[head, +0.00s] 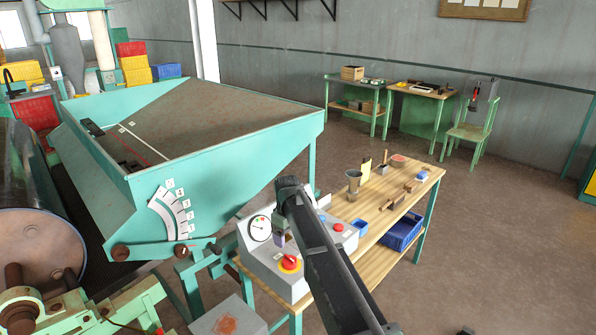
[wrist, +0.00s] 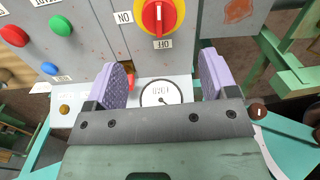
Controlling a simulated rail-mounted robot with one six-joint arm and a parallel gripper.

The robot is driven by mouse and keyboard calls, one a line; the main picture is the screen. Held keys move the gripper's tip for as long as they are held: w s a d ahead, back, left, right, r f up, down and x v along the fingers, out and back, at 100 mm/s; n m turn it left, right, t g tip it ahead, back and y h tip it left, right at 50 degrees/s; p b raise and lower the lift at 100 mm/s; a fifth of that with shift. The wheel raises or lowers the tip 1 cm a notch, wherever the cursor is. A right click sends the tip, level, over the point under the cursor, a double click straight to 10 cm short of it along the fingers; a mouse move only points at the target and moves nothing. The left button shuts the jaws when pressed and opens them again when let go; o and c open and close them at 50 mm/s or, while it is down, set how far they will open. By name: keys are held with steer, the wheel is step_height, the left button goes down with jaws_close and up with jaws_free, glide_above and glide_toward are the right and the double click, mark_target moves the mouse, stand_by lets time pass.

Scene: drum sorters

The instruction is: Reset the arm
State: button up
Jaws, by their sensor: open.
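My gripper shows in the wrist view (wrist: 163,85) with its two purple-padded fingers spread apart and nothing between them. In the head view my gripper (head: 279,238) hangs at the end of my dark arm, over the grey control box (head: 262,263). In the wrist view, the box's round dial gauge (wrist: 160,94) appears between the fingers, and a red rotary knob on a yellow base (wrist: 158,16) lies beyond them. The same knob (head: 290,263) and gauge (head: 259,228) show in the head view. I cannot tell whether the fingers touch the box.
A wooden workbench (head: 385,245) with cups, small tools and blue bins stands to the right of the box. A large green hopper (head: 220,160) with a numbered scale stands to the left. Open brown floor (head: 480,250) lies to the right.

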steer(key=s+d+m, duration=0.5)
steer(key=s+d, duration=0.6)
steer(key=s, duration=0.4)
steer(key=s+d+m, duration=0.5)
steer(key=s+d, duration=0.6)
steer(key=s, duration=0.4)
steer(key=shift+s+d, duration=0.15)
steer(key=shift+s, duration=0.2)
